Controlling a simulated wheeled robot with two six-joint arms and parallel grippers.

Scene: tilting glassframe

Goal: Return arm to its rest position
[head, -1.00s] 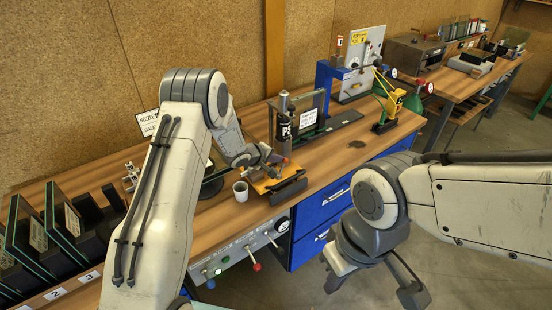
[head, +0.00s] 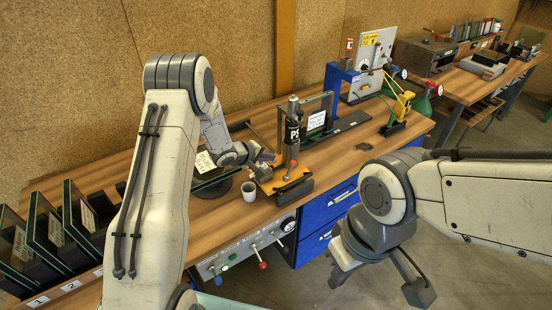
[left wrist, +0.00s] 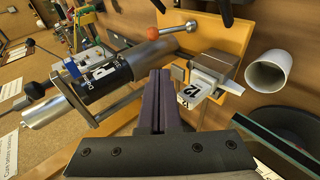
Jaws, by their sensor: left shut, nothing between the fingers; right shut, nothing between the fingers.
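My left gripper (head: 264,158) is over the left part of a yellow plate fixture (head: 274,186). In the left wrist view its dark purple fingers (left wrist: 158,100) are shut together with nothing between them. The fixture carries a black-and-silver cylinder (head: 293,132), a lever with an orange ball (head: 293,164) and a grey clamp block (left wrist: 212,70) with a tag reading 12. The fingers appear close to the block; contact cannot be told. My right gripper (head: 340,272) is shut and empty, hanging over the floor in front of the blue drawers.
A white cup (head: 249,191) and a dark round plate (head: 214,185) stand left of the fixture. Numbered glass panels (head: 84,222) stand in a rack at left. A glass frame (head: 318,113) and yellow arm device (head: 400,104) are behind. Levers (head: 262,264) project from the bench front.

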